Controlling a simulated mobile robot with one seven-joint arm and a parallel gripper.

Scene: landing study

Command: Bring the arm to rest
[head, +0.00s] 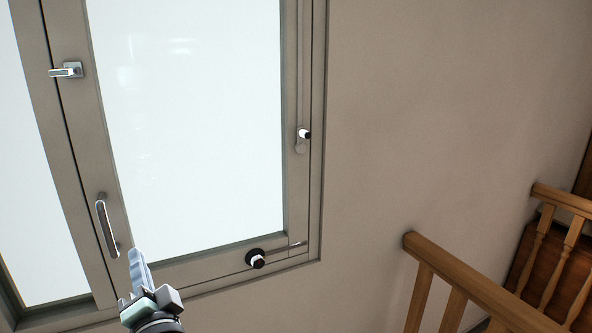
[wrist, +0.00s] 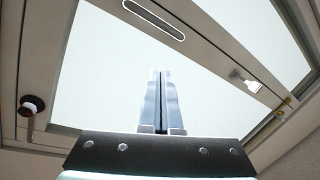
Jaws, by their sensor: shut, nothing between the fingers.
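My gripper (head: 137,256) is at the lower left in the head view, pointing up in front of the window frame. In the wrist view my gripper (wrist: 160,74) shows with its two fingers side by side, shut, with nothing between them. In the head view its fingertips appear just right of the lower end of a long pull handle (head: 106,229); I cannot tell whether they touch it. The pull handle also shows near the top of the wrist view (wrist: 153,18).
A grey-framed window (head: 190,120) fills the left, with a lever handle (head: 66,70) and dark round knobs (head: 255,259) (head: 304,134) on its frame. A wooden railing (head: 480,280) stands at the lower right. Bare wall (head: 430,110) lies between.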

